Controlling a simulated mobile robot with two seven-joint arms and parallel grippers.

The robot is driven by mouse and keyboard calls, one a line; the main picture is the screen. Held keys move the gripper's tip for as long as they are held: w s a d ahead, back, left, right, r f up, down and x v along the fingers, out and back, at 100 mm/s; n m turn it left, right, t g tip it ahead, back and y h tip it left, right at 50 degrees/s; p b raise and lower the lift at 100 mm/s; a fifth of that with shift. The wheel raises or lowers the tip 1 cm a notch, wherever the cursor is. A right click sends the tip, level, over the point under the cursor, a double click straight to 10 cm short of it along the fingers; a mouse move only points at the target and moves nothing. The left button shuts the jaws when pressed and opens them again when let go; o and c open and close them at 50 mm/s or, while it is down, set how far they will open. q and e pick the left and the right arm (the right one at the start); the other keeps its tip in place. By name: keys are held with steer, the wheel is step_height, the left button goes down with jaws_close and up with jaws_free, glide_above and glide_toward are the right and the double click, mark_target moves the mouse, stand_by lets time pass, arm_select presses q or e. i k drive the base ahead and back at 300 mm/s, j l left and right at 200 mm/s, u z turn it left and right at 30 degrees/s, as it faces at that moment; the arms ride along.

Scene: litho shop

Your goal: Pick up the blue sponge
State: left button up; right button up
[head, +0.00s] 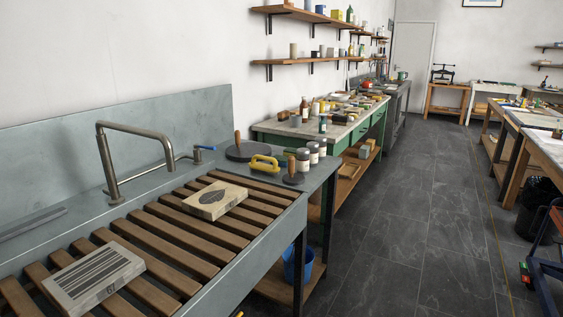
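I cannot make out a blue sponge in the head view. The sink unit (258,228) with wooden slats (175,235) fills the left foreground. Two pale stone blocks lie on the slats: one with a dark oval print (215,200) and one with dark stripes (93,277).
A blue bucket (298,263) is underneath. The dark tiled floor (400,235) is clear between this row and the tables at right.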

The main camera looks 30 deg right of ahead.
mark_target(283, 160)
steer(key=i+l, duration=0.2)
steer(key=l, duration=0.25)
steer(key=i+l, duration=0.15)
steer(key=l, duration=0.25)
steer(key=i+l+u, duration=0.1)
steer(key=l, duration=0.35)
steer(key=i+l, duration=0.25)
steer(key=l, duration=0.2)
steer(key=i+l, duration=0.15)
steer(key=l, duration=0.3)
steer(key=i+l, duration=0.15)
steer(key=l, duration=0.3)
steer(key=i+l+u, duration=0.1)
steer(key=l, duration=0.35)
steer(key=i+l, duration=0.25)
steer(key=l, duration=0.2)
